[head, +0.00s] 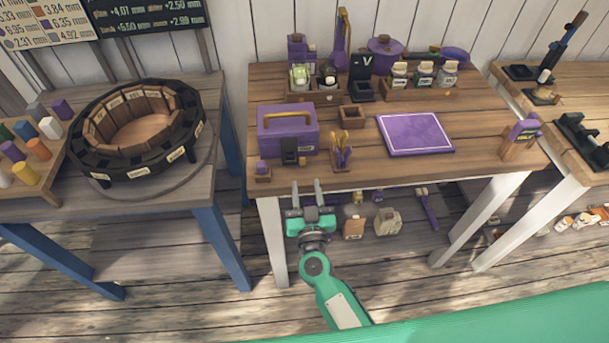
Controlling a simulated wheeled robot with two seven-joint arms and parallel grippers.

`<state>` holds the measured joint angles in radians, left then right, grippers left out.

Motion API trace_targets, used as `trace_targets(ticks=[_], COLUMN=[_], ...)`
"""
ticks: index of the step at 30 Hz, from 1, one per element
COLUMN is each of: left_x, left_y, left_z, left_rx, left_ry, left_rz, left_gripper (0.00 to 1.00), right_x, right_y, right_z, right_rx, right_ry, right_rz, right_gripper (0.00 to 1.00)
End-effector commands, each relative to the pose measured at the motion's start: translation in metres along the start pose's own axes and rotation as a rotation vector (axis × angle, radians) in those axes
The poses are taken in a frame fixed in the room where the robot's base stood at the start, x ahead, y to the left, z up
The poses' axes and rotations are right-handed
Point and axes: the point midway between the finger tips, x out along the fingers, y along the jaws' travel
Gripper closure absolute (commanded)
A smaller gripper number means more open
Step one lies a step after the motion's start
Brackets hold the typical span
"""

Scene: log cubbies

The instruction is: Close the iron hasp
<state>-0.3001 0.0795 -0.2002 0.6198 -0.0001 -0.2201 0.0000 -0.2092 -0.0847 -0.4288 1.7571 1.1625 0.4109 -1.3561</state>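I cannot pick out the iron hasp for certain. Dark metal-looking fittings (583,138) lie on the right-hand table, and another dark fitting (544,94) lies farther back there; they are too small to identify. My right gripper (307,184) is at the front edge of the middle table, left of its centre. Its two grey fingers point away from me, parallel and apart, with nothing visible between them. It is well to the left of the dark fittings. My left gripper is out of view.
The middle table (365,172) holds a purple toolbox (287,128), a purple mat (414,133), small holders and bottles. A round dark rack (137,130) stands on the left table. Several items sit beneath the middle table. Floor is clear between the left and middle tables.

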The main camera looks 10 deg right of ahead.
Motion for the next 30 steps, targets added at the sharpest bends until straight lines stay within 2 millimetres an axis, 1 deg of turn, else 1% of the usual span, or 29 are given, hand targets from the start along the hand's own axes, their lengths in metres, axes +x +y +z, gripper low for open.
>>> trace_targets(ticks=[1,6,9,12,17,24,26,29,30], left_x=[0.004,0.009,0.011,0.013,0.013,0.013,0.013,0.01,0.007], left_y=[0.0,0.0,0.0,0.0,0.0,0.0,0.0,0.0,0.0], left_z=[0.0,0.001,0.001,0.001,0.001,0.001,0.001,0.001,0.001], left_rx=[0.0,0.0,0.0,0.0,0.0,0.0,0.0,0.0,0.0], left_ry=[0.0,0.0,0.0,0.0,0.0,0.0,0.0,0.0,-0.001], left_rz=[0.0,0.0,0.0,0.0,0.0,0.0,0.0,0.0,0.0], left_gripper=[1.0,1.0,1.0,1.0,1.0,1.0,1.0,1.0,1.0], right_x=[-0.011,-0.04,-0.053,-0.062,-0.068,-0.068,-0.068,-0.069,-0.07], right_y=[0.0,0.001,0.001,0.0,0.0,0.0,0.0,-0.005,-0.01], right_z=[0.003,0.003,0.002,0.001,0.0,0.0,-0.001,-0.008,-0.014], right_rx=[0.001,0.0,0.001,0.0,0.0,0.0,-0.001,-0.021,-0.041], right_ry=[-0.003,-0.002,-0.002,-0.001,0.0,0.0,0.001,0.009,0.017], right_rz=[0.0,0.001,0.001,0.0,0.0,0.0,-0.001,-0.025,-0.05], right_gripper=[0.62,0.62,0.62,0.62,0.62,0.62,0.6,0.6,0.6])
